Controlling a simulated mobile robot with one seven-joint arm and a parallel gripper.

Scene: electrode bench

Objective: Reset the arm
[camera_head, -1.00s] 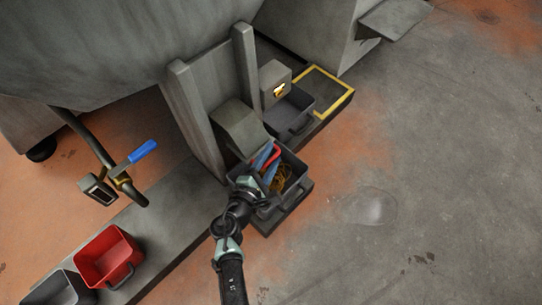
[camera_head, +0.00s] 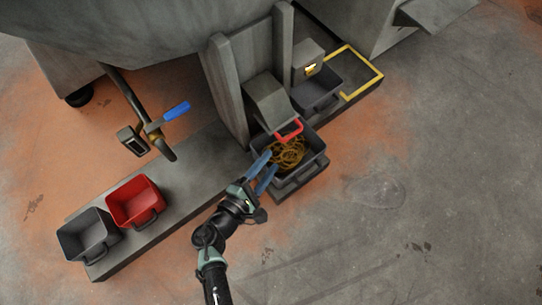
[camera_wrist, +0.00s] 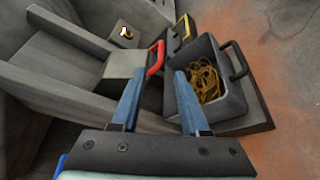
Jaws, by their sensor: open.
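My arm reaches up from the bottom of the head view. My gripper (camera_head: 264,172) has two blue fingers, spread apart with nothing between them. It is at the near left edge of a dark grey bin (camera_head: 313,168) that holds a tangle of yellow-brown strands (camera_head: 289,153). In the wrist view my gripper (camera_wrist: 156,100) points toward a red handle (camera_wrist: 155,59), which lies beyond the fingertips. The red handle (camera_head: 289,130) is on the front of a grey chute-like box and clear of the fingers in the head view.
A red bin (camera_head: 135,203) and a grey bin (camera_head: 86,236) stand on the low ledge at left. A pipe with a blue lever (camera_head: 177,110) is above them. Another grey bin (camera_head: 318,92) sits beside a yellow outline (camera_head: 376,76). The floor at right is clear.

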